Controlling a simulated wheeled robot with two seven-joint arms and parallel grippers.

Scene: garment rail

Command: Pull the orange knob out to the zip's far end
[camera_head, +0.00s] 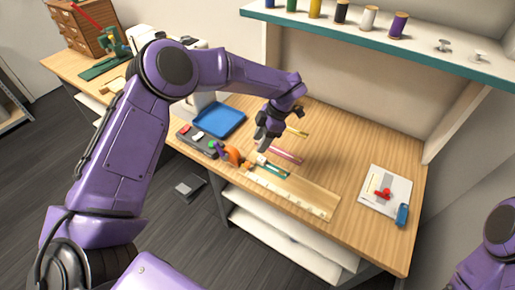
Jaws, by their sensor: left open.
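A rounded orange piece (234,155), which looks like the orange knob, is near the table's front edge, beside small purple and green pieces. A pink strip (287,154), a teal strip (273,170) and a short yellow strip (297,132) lie to its right. I cannot tell which strip is the zip or whether the knob is joined to one. My left gripper (263,138) is open, fingers down, above and right of the orange piece and apart from it. Its fingers partly hide the table behind. My right gripper is out of view; only my right arm shows at lower right.
A blue tray (219,120) is behind the orange piece. A dark grey box (196,138) is to its left. A pale ruler-like strip (295,192) runs along the front edge. A white card (386,190) lies right. A shelf of thread spools (398,25) overhangs the back.

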